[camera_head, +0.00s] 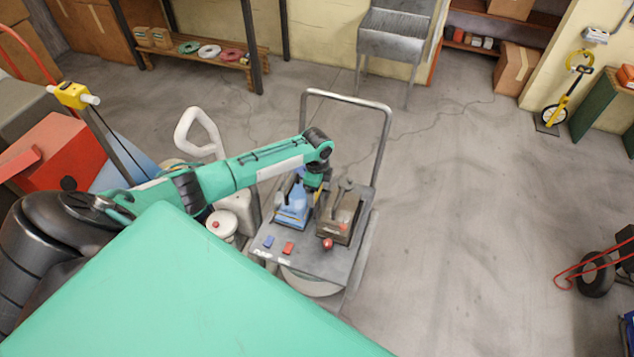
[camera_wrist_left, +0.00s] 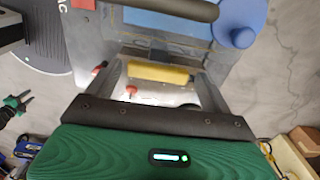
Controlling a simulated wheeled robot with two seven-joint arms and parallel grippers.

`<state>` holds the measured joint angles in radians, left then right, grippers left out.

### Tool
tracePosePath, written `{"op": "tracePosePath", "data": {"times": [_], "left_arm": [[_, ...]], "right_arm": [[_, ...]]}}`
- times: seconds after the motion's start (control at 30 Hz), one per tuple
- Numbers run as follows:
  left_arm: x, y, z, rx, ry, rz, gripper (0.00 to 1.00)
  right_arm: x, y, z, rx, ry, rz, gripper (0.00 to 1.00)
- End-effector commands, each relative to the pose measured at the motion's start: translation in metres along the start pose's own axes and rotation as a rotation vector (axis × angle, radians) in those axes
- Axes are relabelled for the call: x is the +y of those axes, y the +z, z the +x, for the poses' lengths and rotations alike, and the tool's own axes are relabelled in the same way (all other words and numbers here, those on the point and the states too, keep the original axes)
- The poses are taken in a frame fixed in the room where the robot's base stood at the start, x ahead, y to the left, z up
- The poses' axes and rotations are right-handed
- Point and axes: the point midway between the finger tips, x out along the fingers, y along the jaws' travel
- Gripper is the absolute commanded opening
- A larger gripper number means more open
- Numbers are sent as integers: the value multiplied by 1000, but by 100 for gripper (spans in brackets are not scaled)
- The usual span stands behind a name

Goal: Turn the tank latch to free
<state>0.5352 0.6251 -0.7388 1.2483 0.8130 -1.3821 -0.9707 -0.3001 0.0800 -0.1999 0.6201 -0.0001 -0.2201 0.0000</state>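A blue tank (camera_head: 292,208) and a brown-grey tank (camera_head: 338,222) stand side by side on a grey machine deck (camera_head: 290,262). My left gripper (camera_head: 316,184) is over the back of the blue tank, and my arm partly hides it. In the left wrist view, its two fingers (camera_wrist_left: 163,82) stand wide apart. A yellow bar (camera_wrist_left: 158,73) lies between or just beyond them; it may be the latch. I cannot tell whether the fingers touch it. A blue round cap (camera_wrist_left: 238,38) shows to the right. My right gripper is not in view.
The machine's tall push handle (camera_head: 346,98) rises behind the tanks. A red knob (camera_head: 328,244) and small blue and red blocks (camera_head: 288,248) sit at the deck's front. A white-handled machine (camera_head: 202,128) stands close at left.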

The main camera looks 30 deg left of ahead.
Motion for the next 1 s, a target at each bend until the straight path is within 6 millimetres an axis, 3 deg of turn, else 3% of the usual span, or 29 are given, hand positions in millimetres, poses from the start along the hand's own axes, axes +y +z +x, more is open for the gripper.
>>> {"op": "tracePosePath", "data": {"times": [0.33, 0.47, 1.0], "left_arm": [[1, -1, 0, 1, 2, 3, 91], [0, -1, -9, 1, 0, 3, 91], [0, 0, -116, 1, -1, 2, 91]], "right_arm": [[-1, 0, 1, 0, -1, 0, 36], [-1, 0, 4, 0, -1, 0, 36], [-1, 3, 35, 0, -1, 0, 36]]}}
